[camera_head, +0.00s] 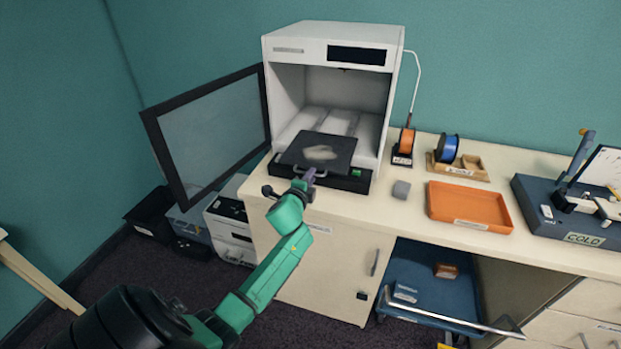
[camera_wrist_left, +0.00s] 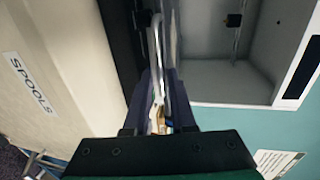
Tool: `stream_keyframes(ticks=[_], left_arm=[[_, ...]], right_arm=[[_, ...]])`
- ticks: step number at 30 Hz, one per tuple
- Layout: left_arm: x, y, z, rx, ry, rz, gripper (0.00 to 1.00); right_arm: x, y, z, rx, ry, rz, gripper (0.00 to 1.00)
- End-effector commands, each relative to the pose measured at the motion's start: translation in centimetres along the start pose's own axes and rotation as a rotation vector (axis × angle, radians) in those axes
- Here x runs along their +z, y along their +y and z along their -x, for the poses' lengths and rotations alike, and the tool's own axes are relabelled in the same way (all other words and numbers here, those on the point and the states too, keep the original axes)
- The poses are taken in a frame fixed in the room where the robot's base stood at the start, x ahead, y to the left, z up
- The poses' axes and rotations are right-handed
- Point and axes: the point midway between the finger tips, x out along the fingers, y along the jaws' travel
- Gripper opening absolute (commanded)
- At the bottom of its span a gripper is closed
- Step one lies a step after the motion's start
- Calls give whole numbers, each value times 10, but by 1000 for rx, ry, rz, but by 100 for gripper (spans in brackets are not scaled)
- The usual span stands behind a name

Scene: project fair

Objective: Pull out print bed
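The print bed (camera_head: 295,152) is a dark square plate at the front of the white 3D printer (camera_head: 282,52), with a pale patch on top. A thin metal handle (camera_head: 290,171) runs along its front edge. My left gripper (camera_head: 309,178) is at this handle, coming from the front. In the left wrist view the pale handle (camera_wrist_left: 155,60) lies between the two dark fingers of my left gripper (camera_wrist_left: 160,85). I cannot tell whether both fingers press on it. My right gripper is in neither view.
The printer's framed glass door (camera_head: 215,130) stands open at the left. A cupboard (camera_head: 325,265) is below, and boxes stand on the floor at the left.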

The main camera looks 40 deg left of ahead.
Motion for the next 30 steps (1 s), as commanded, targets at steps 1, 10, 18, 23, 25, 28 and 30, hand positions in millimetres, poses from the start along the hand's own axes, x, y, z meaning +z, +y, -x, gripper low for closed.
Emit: stream_keyframes(ticks=[1, 10, 18, 23, 25, 28, 30], left_arm=[[0, 0, 0, 0, 0, 0, 24], [0, 2, 37, 2, 1, -3, 24], [0, 4, 114, 3, 1, -1, 24], [0, 2, 141, 2, 0, 1, 24], [0, 1, 145, 1, 0, 1, 24], [0, 0, 147, 0, 0, 0, 24], [0, 0, 146, 0, 0, 0, 24]], right_arm=[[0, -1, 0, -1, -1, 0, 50], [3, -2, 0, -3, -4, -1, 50], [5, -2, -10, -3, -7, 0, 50], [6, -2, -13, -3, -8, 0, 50], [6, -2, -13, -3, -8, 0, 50], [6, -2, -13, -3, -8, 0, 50], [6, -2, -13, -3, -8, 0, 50]])
